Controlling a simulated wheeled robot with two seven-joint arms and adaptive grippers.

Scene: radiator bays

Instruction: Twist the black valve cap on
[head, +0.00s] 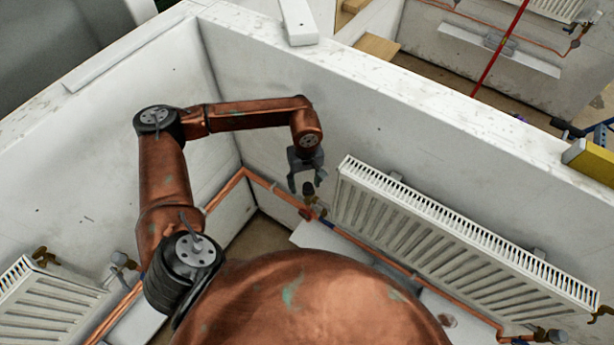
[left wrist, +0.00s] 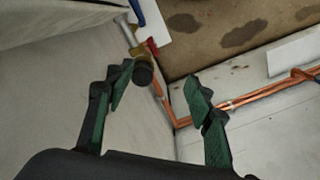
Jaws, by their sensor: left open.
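A round black valve cap (left wrist: 143,75) sits at the end of a brass valve body (left wrist: 138,51) in the left wrist view. In the head view the brass valve (head: 310,199) stands at the left end of the long white radiator, with its dark top just below my gripper. My left gripper (head: 306,185) is open and empty, pointing down over the valve. In the left wrist view its green-padded fingers (left wrist: 159,77) are spread, and the cap shows between them, much nearer the left finger. I cannot tell whether they touch. My right gripper is not in view.
A white radiator (head: 450,235) hangs along the right wall, close beside the valve. Copper pipes (head: 272,186) run low along the walls. Another radiator (head: 50,305) stands at lower left. The white partition wall (head: 430,110) rises behind my gripper.

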